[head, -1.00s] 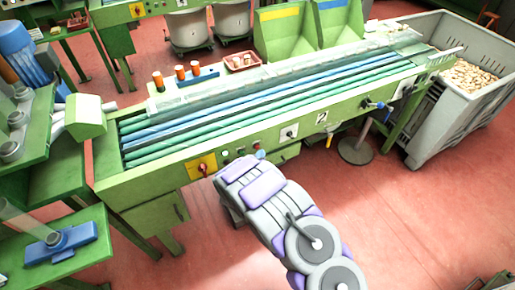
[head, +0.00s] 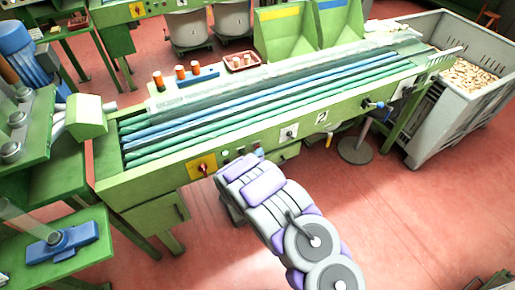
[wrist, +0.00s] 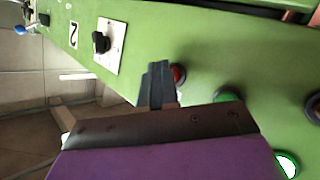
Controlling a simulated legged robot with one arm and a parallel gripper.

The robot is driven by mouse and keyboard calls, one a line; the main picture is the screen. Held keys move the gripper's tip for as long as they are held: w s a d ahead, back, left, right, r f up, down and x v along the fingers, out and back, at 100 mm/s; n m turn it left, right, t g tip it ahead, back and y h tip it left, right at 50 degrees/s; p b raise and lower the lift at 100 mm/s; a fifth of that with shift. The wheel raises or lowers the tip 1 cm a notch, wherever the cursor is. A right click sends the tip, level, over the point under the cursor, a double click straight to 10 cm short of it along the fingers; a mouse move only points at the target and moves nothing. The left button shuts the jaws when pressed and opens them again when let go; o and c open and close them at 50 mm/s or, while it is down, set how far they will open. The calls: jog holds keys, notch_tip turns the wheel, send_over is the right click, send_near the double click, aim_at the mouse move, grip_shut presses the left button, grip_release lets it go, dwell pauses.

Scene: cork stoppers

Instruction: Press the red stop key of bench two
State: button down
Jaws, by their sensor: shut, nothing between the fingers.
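The red stop key (wrist: 179,75) is a small round button on the green front panel of bench two (head: 180,167). In the wrist view it shows just right of my fingertips, partly hidden by them. My gripper (wrist: 157,82) is shut and empty, its dark fingers pointing at the panel beside the key. I cannot tell whether they touch it. The white plate with the number 2 (head: 321,117) is further right on the bench.
A green button (wrist: 228,96), a dark-rimmed button (wrist: 313,106) and a white lamp (wrist: 287,165) sit right of the red key. A black selector on a white plate (wrist: 103,43) is to the left. A yellow plate with a red switch (head: 202,167) is near the bench's left end.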

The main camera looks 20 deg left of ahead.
jog(key=shift+w+a, duration=0.1)
jog(key=shift+a, duration=0.05)
dwell(0.5)
jog(key=shift+s+d+p, duration=0.55)
jog(key=shift+d, duration=0.2)
jog(key=shift+s+d+p, duration=1.4)
jog(key=shift+s+d, duration=0.2)
jog(key=shift+d, duration=0.25)
jog(key=shift+r, duration=0.1)
